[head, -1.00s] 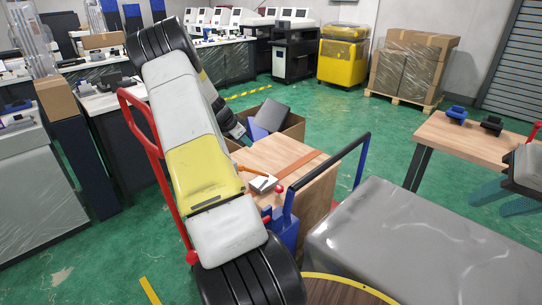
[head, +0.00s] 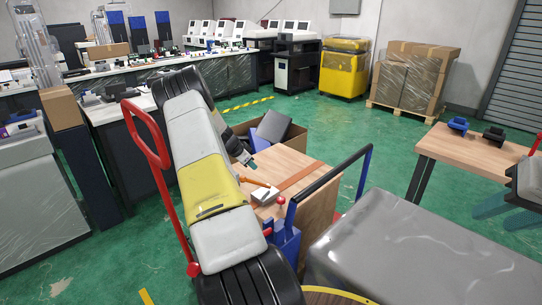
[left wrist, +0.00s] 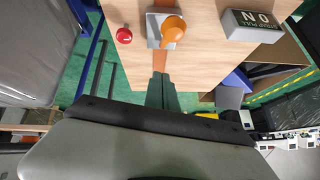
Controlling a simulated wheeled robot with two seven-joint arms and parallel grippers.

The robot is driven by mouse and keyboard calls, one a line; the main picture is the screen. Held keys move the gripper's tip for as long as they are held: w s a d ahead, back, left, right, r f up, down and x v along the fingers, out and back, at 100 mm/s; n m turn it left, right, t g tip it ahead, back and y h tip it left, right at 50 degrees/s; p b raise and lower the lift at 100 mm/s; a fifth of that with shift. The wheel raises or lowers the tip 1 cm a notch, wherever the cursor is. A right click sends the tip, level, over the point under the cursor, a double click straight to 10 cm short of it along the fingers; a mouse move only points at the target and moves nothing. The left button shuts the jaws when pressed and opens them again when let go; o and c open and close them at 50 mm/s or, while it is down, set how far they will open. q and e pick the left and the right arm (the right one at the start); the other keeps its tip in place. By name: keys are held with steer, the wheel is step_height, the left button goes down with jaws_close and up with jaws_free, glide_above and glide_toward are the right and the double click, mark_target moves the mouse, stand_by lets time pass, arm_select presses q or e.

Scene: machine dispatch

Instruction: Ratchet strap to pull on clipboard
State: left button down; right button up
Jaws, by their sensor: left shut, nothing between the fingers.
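An orange strap (head: 298,177) runs across the top of a wooden crate (head: 318,205). Its ratchet has a pale metal plate (head: 265,193) and an orange handle (head: 252,182); the handle also shows in the left wrist view (left wrist: 173,28). My left gripper (head: 252,168) is shut and empty just beyond the handle. In the left wrist view its fingers (left wrist: 161,80) point toward the strap, short of the ratchet; contact cannot be told. My right gripper (head: 488,209) is at the right edge, fingers apart and empty. I cannot make out a clipboard.
A red knob (left wrist: 124,36) and a dark sign block (left wrist: 254,25) flank the ratchet on the crate. An open carton (head: 292,137) stands behind. A wooden table (head: 460,150) is at right. A grey covered block (head: 420,255) stands in front.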

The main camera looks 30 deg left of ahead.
mark_target(249, 180)
arm_select(q)
steer(key=shift+s+a+f, duration=0.1)
steer(key=shift+a+f, duration=0.1)
steer(key=shift+f, duration=0.65)
steer(key=shift+s+a+f, duration=0.15)
steer(key=shift+f, duration=0.65)
steer(key=shift+s+a+f, duration=0.1)
steer(key=shift+a+f, duration=0.1)
steer(key=shift+f, duration=0.65)
